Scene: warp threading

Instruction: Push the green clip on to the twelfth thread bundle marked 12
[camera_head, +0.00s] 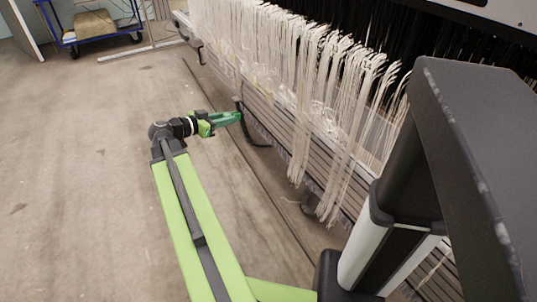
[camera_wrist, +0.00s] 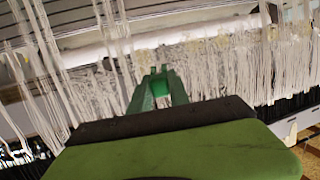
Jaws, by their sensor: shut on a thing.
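My gripper (camera_head: 207,124) is shut on the green clip (camera_head: 228,118), which sticks out to the right toward the loom. In the wrist view the clip (camera_wrist: 157,88) points forward, its two-pronged tip in front of the hanging threads. The white thread bundles (camera_head: 306,110) hang in a long row to the right of the clip in the head view. They also hang across the wrist view (camera_wrist: 215,78). No number 12 can be read, so I cannot tell which bundle is the twelfth. In the head view the clip appears apart from the threads.
A slatted loom bed (camera_head: 272,118) runs diagonally under the threads, with a dark curved bar (camera_head: 250,135) at its near side. A blue trolley (camera_head: 95,26) with a box stands at the back left. The concrete floor (camera_head: 75,160) on the left is clear.

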